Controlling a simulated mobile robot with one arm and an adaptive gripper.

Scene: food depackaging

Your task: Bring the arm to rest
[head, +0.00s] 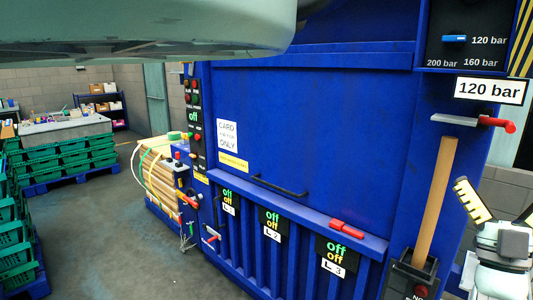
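My gripper (498,198) is at the lower right edge of the head view, at the end of a pale wrist with a grey box on it. A yellow finger with black marks leans left and a dark finger leans right, partly cut off by the picture edge. The fingers stand apart and I see nothing between them. The gripper is in front of the right side of a large blue machine (310,120). A pale part of my own body covers the top left.
The machine has a black handle (280,187), red levers (346,226) and a wooden bar (433,205). Green crates (15,240) line the left side. The grey floor (110,240) between is clear.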

